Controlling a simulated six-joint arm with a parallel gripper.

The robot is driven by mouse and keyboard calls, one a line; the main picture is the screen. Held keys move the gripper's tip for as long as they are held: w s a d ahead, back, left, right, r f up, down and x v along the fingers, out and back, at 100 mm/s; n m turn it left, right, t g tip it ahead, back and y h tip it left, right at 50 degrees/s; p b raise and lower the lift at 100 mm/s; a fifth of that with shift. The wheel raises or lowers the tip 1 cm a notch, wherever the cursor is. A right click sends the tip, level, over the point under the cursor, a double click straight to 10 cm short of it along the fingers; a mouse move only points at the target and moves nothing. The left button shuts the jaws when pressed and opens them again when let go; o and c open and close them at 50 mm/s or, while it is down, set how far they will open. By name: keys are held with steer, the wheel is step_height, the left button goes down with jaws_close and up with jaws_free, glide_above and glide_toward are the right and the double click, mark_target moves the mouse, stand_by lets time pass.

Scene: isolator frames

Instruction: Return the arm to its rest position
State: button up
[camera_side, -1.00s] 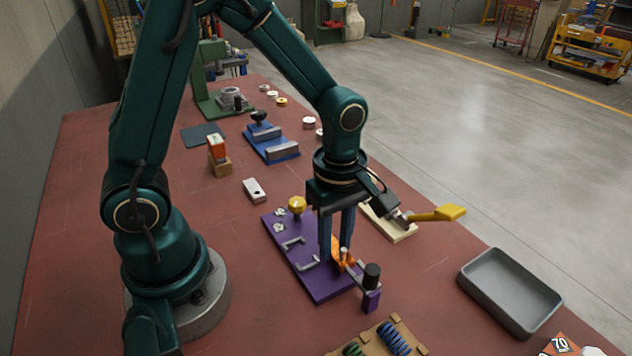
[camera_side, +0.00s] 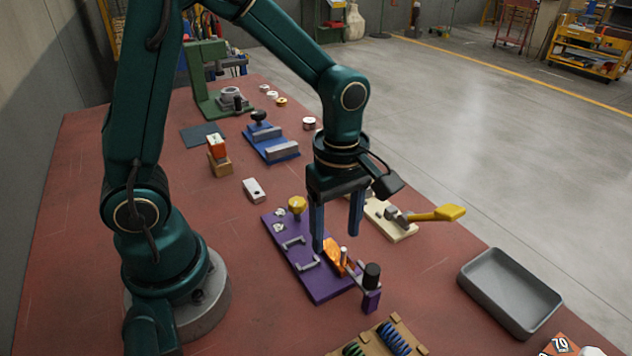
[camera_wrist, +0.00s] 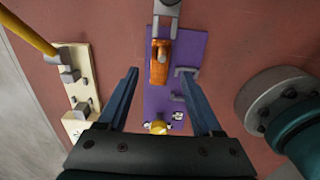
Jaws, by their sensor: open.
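My gripper (camera_side: 336,232) is open and empty, above the purple base plate (camera_side: 278,236). In the wrist view my gripper (camera_wrist: 160,85) shows its two blue fingers spread wide on either side of the purple plate (camera_wrist: 188,52). An orange part (camera_side: 338,257) lies on the plate near its front end, by a grey pin; it also shows in the wrist view (camera_wrist: 159,68). The fingers appear clear of it. A black-topped post (camera_side: 371,277) stands at the plate's front end, and a yellow knob (camera_side: 297,205) at its back end.
A cream fixture (camera_side: 395,228) with a yellow handle (camera_side: 437,214) stands to the right. A grey tray (camera_side: 472,282) is at the right edge. A wooden spring holder (camera_side: 410,341) is in front. A blue fixture (camera_side: 284,155) and green press (camera_side: 203,90) stand behind.

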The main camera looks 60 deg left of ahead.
steer(key=shift+r, duration=0.95)
steer(key=shift+r, duration=0.15)
steer(key=s+a+r+m+t, duration=0.1)
steer(key=s+r+m+t, duration=0.4)
steer(key=m, duration=1.3)
step_height(320, 180, up, 3)
steer(key=s, duration=0.2)
steer(key=shift+s+a+t, duration=0.3)
steer(key=shift+s+a, duration=0.05)
steer(key=shift+a, duration=0.05)
